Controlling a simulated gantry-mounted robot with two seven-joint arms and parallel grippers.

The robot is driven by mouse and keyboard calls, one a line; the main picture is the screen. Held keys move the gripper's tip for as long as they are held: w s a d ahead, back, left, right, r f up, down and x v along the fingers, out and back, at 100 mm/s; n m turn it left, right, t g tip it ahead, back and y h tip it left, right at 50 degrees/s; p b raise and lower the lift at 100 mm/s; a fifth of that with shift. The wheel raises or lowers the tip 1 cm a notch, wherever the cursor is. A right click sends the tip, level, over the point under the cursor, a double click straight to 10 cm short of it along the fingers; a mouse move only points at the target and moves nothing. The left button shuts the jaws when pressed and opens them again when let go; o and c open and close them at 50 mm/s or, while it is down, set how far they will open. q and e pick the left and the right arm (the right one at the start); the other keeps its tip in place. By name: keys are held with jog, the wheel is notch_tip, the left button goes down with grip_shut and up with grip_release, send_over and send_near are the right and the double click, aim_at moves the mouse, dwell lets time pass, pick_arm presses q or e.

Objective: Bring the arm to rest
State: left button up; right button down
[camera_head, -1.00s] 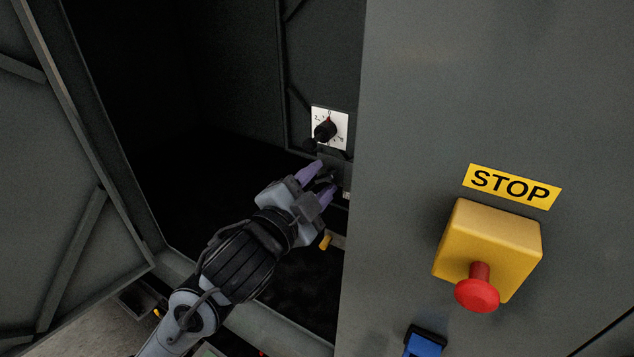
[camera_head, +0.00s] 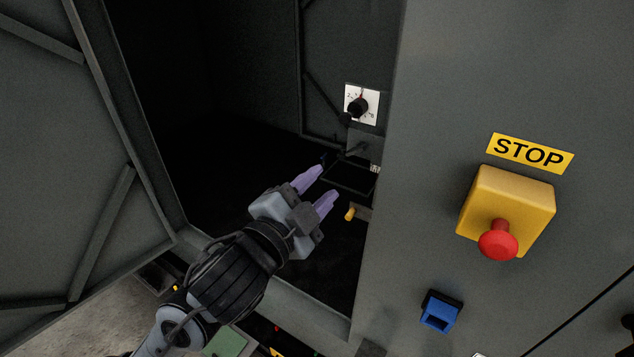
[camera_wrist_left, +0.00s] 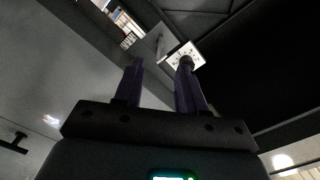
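My left gripper (camera_head: 324,185) reaches from the lower left to the opening of the dark enclosure in the head view. Its two purple fingers are apart with nothing between them. Beyond them, on the inner wall, is a black rotary knob (camera_head: 358,106) on a white dial plate (camera_head: 374,97); the fingers are clear of it. In the left wrist view the fingers (camera_wrist_left: 161,75) are also spread, and the dial plate (camera_wrist_left: 190,55) shows past the right finger. My right gripper is in neither view.
An open door (camera_head: 60,170) stands at the left. The grey front panel at the right carries a STOP label (camera_head: 530,153), a yellow box (camera_head: 510,200) with a red button (camera_head: 498,240), and a blue part (camera_head: 439,311). A small yellow peg (camera_head: 350,213) sits near the fingers.

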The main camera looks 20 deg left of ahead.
pick_arm(q)
jog(key=shift+w, duration=0.1)
dwell(0.3)
jog(key=s+f+n+g, duration=0.2)
jog(key=s+f+g, duration=0.15)
jog(key=f, duration=0.95)
jog(key=s+f+n+g, duration=0.1)
jog(key=s+f+g, duration=0.25)
jog(key=f, duration=0.95)
jog(key=s+a+f+n+g+y, duration=0.1)
jog(key=s+a+f+n+g, duration=0.2)
jog(key=s+f, duration=0.5)
jog(key=s+a+f+n+g+y, duration=0.2)
jog(key=s+a+f+n+g, duration=0.15)
jog(key=s+f, duration=0.5)
notch_tip(320, 180, up, 23)
jog(key=s+p, duration=0.2)
jog(key=p, duration=1.9)
jog(key=shift+d+n+g+p, duration=0.35)
jog(key=shift+n+p, duration=0.05)
jog(key=shift+n, duration=0.05)
jog(key=shift+s+r, duration=0.1)
